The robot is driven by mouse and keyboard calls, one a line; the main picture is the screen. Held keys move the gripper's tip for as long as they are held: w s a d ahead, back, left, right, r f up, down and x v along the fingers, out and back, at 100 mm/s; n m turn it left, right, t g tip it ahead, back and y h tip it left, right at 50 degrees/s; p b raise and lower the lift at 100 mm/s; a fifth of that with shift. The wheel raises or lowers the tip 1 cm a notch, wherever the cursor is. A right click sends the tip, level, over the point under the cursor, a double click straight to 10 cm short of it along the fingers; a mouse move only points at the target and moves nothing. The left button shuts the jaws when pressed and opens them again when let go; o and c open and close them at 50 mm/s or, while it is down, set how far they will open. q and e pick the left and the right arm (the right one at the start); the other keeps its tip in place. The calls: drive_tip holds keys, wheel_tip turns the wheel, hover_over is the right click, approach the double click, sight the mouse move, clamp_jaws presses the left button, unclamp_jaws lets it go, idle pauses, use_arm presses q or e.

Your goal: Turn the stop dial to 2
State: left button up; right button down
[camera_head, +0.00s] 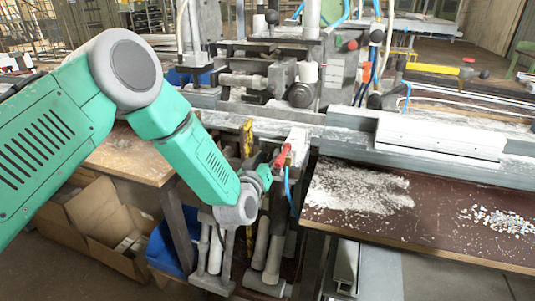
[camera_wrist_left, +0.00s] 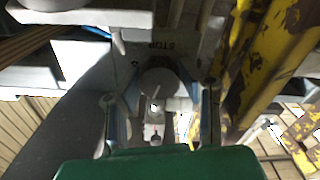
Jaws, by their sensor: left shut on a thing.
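The stop dial (camera_wrist_left: 160,82) is a round grey knob with a pale pointer mark, below a plate with the dark word STOP (camera_wrist_left: 172,45) in the left wrist view. My left gripper (camera_wrist_left: 158,92) has one finger on each side of the dial and is shut on it. In the head view, my left gripper (camera_head: 265,172) is at the front of the bench, beside a red handle. I cannot make out the dial there. The dial's number marks are too small or blurred to read. My right gripper is in neither view.
A yellow upright bar (camera_head: 247,138) stands close to my left gripper; worn yellow bars (camera_wrist_left: 262,70) fill the right of the wrist view. The red handle (camera_head: 282,156) and a blue hose (camera_head: 288,185) are also close. A brown table (camera_head: 440,235) with white chips lies right.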

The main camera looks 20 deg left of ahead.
use_arm(q)
drive_tip(key=shift+s+d+f+m+p, duration=0.15)
drive_tip(key=shift+f+m, duration=0.1)
drive_tip(key=shift+m, duration=0.35)
drive_tip(key=shift+s+f+m+p, duration=0.15)
drive_tip(key=shift+f+m, duration=0.1)
drive_tip(key=shift+m, duration=0.35)
drive_tip(key=shift+w, duration=0.1)
drive_tip(key=o, duration=1.2)
drive_tip(key=shift+c, duration=0.2)
drive_tip(key=shift+w+r, duration=0.1)
drive_tip(key=shift+r, duration=0.05)
drive_tip(key=shift+r, duration=0.1)
drive_tip(key=shift+r, duration=0.1)
